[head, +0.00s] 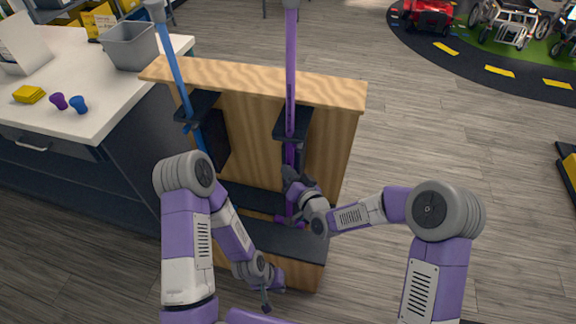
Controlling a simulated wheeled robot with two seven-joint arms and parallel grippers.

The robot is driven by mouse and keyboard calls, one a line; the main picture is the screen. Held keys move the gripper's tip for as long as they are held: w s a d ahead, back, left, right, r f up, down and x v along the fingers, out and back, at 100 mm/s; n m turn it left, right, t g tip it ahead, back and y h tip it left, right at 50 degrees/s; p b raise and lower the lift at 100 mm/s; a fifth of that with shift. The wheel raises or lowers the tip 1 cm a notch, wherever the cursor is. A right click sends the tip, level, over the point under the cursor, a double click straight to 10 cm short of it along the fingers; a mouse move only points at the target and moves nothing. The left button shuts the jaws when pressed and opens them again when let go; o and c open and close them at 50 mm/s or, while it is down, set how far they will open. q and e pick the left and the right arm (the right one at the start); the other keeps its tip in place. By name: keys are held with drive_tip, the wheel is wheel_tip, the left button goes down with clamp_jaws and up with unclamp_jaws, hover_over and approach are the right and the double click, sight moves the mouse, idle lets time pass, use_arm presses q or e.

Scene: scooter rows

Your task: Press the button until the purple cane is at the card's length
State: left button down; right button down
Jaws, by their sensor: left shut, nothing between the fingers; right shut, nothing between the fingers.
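The purple cane (291,60) stands upright in a wooden stand (330,92), passing through a dark holder (305,121). Its top reaches the upper picture edge and its lower part is partly hidden by my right gripper. My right gripper (289,176) is shut at the cane's shaft, just below the holder; I cannot tell whether it touches. The button is not discernible, perhaps behind that gripper. My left gripper (266,303) is shut and empty, low in front of the stand's base. A white folded card (24,42) stands on the counter; its writing is not readable.
A blue cane (177,75) leans in the stand's left holder. The white counter (110,85) at left carries a grey bin (131,45), yellow blocks (29,94), a purple knob (59,101) and a blue knob (79,105). Floor right of the stand is clear.

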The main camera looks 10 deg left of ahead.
drive_tip(key=shift+w+d+r, duration=0.1)
drive_tip(key=shift+w+r, duration=0.1)
drive_tip(key=shift+w, duration=0.1)
idle(0.4)
drive_tip(key=shift+s, duration=0.1)
drive_tip(key=shift+s+f+b, duration=0.1)
drive_tip(key=shift+s+b, duration=0.2)
drive_tip(key=shift+s, duration=0.65)
drive_tip(key=shift+s, duration=0.1)
drive_tip(key=s, duration=0.3)
drive_tip(key=s+b, duration=0.1)
drive_tip(key=s, duration=0.1)
drive_tip(key=shift+a, duration=0.25)
drive_tip(key=shift+f, duration=0.1)
idle(0.9)
